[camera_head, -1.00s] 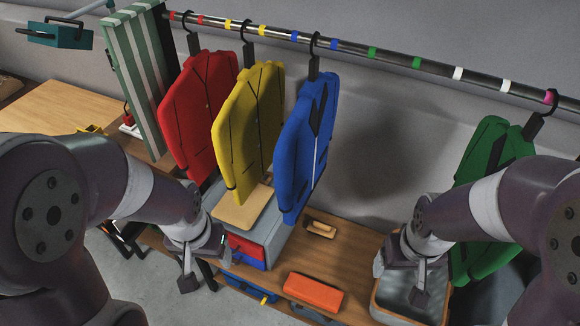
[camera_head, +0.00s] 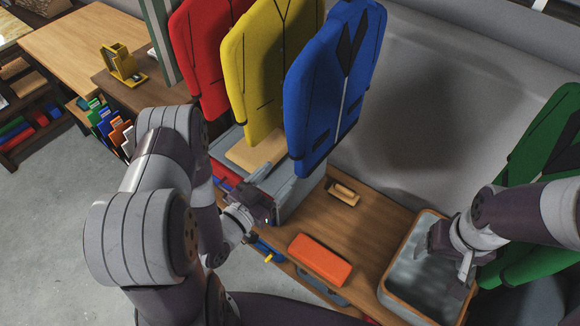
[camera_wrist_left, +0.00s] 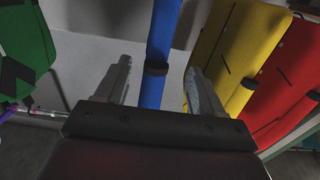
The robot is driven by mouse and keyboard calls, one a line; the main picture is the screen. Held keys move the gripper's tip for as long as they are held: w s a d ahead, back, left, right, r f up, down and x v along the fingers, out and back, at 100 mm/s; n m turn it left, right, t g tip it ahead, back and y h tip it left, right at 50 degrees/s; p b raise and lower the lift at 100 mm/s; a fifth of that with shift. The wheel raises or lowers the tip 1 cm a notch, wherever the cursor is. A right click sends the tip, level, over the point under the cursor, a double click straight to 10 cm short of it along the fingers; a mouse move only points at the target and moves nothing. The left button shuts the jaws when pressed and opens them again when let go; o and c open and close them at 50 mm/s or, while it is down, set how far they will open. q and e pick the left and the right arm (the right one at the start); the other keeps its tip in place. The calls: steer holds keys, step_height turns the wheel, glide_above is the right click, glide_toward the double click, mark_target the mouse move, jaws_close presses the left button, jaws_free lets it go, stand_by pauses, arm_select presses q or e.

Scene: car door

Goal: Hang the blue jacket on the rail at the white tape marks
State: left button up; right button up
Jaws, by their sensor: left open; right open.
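The blue jacket (camera_head: 330,85) hangs upright at the top middle of the head view, right of the yellow jacket. Its hanger, the rail and the tape marks are out of this view. My left gripper (camera_head: 264,172) is open and empty, close to the jacket's lower left side. In the left wrist view, the edge of the blue jacket (camera_wrist_left: 163,35) with a dark band shows between the two spread fingers of that gripper (camera_wrist_left: 157,88). I cannot tell whether they touch it. My right gripper (camera_head: 467,265) is open over a grey bin at the right.
The red jacket (camera_head: 200,60) and yellow jacket (camera_head: 268,70) hang close to the left. A green jacket (camera_head: 545,140) hangs at the right. Below are the wooden bench (camera_head: 370,220), an orange box (camera_head: 320,259), a brush-like block (camera_head: 343,194) and the wood-rimmed bin (camera_head: 392,268).

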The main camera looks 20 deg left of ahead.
mark_target(307, 147)
arm_select(q)
steer(key=p+x, duration=0.1)
steer(key=x, duration=1)
steer(key=shift+w+d, duration=0.15)
steer(key=shift+w, duration=0.1)
jaws_close()
steer(key=shift+r+p, duration=0.35)
